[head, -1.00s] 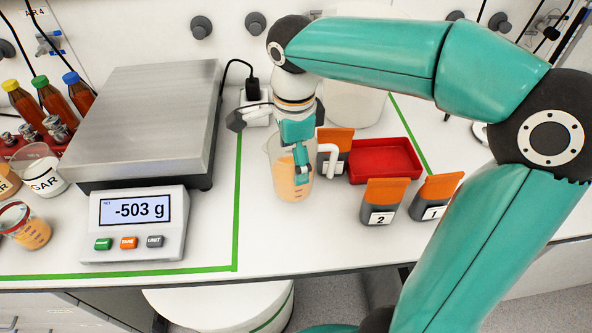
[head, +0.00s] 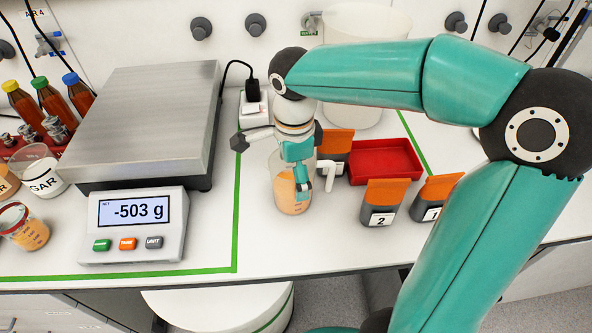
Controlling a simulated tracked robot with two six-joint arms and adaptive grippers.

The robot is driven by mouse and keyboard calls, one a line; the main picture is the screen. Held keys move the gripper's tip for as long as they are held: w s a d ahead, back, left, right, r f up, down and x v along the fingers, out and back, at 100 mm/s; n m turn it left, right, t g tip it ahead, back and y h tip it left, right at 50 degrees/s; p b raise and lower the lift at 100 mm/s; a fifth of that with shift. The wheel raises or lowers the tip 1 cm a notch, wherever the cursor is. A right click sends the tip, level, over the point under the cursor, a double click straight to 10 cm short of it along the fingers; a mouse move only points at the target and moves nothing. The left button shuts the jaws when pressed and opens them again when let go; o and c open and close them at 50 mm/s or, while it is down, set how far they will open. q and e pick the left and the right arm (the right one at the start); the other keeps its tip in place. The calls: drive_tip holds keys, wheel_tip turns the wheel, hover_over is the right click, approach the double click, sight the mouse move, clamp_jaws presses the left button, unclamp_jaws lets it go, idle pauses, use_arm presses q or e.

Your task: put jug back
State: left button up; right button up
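The jug (head: 288,196) is a clear vessel with orange juice in its lower part and a white handle on its right. It is upright over the white bench, right of the scale and the green line. I cannot tell whether its base touches the bench. My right gripper (head: 301,183) reaches down over the jug, and its fingers appear shut on it. The wrist and fingers hide the jug's rim and part of its wall. My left gripper is out of view.
The scale (head: 140,118) reads -503 g, its plate empty. Right of the jug are a red tray (head: 384,163) and orange-topped containers, including those marked 2 (head: 382,203) and 1 (head: 433,196). A white bucket (head: 372,25) stands behind. Bottles and beakers stand left.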

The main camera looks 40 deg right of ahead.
drive_tip(key=shift+r, duration=0.1)
wheel_tip(320, 180, up, 12)
drive_tip(key=shift+s+a+f+p, duration=0.1)
drive_tip(key=shift+s+p, duration=0.05)
drive_tip(key=shift+p, duration=0.55)
